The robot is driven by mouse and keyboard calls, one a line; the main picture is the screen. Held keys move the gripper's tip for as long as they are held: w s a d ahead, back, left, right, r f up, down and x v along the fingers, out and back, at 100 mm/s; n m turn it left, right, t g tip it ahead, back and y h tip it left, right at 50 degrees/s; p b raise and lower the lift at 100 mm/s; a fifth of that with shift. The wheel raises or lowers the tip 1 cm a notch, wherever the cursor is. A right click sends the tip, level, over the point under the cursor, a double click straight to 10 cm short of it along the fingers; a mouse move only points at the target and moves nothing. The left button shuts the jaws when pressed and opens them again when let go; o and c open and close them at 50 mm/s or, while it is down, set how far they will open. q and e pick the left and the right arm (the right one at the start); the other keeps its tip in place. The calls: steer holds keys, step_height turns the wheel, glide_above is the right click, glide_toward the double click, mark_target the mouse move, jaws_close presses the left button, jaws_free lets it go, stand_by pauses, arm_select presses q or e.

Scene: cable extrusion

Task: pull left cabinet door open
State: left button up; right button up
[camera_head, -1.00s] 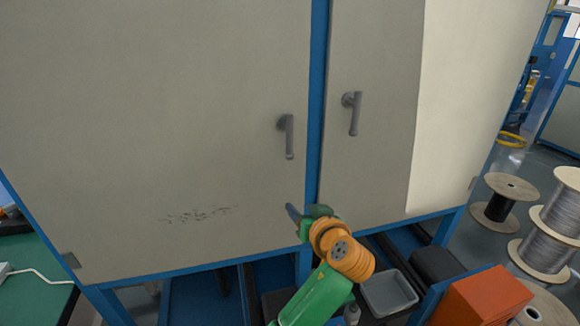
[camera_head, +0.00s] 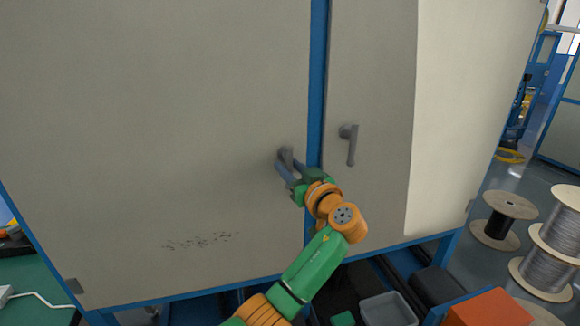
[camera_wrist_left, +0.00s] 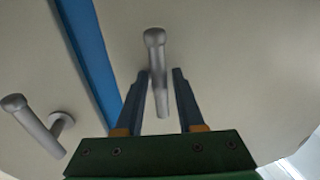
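The left cabinet door (camera_head: 150,130) is a large grey panel and is closed against the blue frame. Its grey handle (camera_head: 286,156) is near the door's right edge. My left gripper (camera_head: 287,168) is at this handle, and its fingers partly hide it in the head view. In the left wrist view the handle (camera_wrist_left: 156,70) hangs between the two open blue fingers (camera_wrist_left: 160,95), with a gap visible on both sides. The right door's handle (camera_head: 350,144) is free. My right gripper does not show.
The right cabinet door (camera_head: 372,110) is closed beside the blue centre post (camera_head: 317,90). Below are a grey bin (camera_head: 388,309) and an orange-red box (camera_head: 490,308). Cable spools (camera_head: 503,216) stand on the floor at right. A green table (camera_head: 38,270) is at left.

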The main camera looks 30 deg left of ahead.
arm_select(q)
jaws_close()
stand_by(1.2)
